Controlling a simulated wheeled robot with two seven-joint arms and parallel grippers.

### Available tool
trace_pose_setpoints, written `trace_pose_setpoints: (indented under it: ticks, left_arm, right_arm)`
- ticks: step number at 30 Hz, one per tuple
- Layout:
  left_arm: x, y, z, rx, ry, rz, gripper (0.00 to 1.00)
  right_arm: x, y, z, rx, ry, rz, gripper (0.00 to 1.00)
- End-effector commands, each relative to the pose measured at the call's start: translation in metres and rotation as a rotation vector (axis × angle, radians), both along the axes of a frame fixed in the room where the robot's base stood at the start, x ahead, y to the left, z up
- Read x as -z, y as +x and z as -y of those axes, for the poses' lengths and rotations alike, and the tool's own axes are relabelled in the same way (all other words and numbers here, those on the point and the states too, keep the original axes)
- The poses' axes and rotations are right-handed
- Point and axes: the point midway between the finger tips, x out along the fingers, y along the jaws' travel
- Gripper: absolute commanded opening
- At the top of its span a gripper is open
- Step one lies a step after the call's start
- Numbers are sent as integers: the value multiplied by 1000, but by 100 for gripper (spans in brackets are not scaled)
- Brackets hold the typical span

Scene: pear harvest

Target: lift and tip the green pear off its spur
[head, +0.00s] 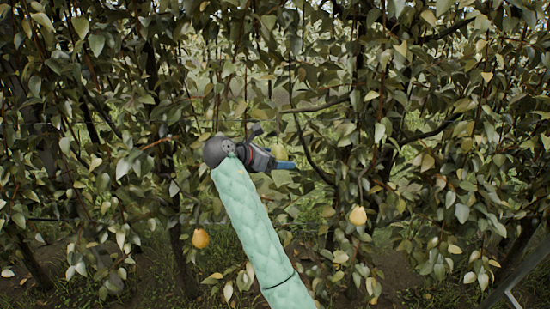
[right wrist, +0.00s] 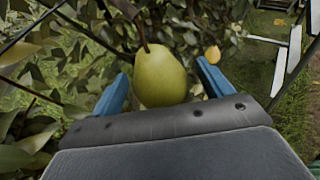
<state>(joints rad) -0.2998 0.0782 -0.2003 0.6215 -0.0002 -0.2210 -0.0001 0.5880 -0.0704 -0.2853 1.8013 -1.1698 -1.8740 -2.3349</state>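The green pear (right wrist: 160,78) hangs by its brown stem in the right wrist view, upright, between the two blue fingers of my right gripper (right wrist: 162,88). A gap shows between the pear and the right finger. The left finger is close to the pear's side, and I cannot tell whether it touches. The gripper is open around the pear. In the head view my right gripper (head: 285,165) reaches into the foliage, and a small part of the green pear (head: 278,151) shows just above it. My left gripper is not in view.
A yellow-orange pear (head: 200,239) hangs low on the left and another (head: 357,216) hangs to the right. Dense leaves and thin branches surround my right gripper. A dark branch (head: 313,150) curves down just right of it. A light-coloured frame (right wrist: 292,50) stands at upper right in the wrist view.

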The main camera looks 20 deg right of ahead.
Motion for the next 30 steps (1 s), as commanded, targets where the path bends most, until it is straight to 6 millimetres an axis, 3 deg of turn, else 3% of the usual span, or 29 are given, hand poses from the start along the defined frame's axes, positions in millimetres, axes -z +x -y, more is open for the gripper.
trace_pose_setpoints:
  ticks: [1, 7, 30]
  left_arm:
    - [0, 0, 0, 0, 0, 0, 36]
    - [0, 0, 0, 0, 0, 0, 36]
    - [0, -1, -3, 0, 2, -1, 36]
  right_arm:
    - [0, 0, 0, 0, 0, 0, 68]
    - [0, 0, 0, 0, 0, 0, 30]
    - [-2, -10, -3, 0, 42, -143, 30]
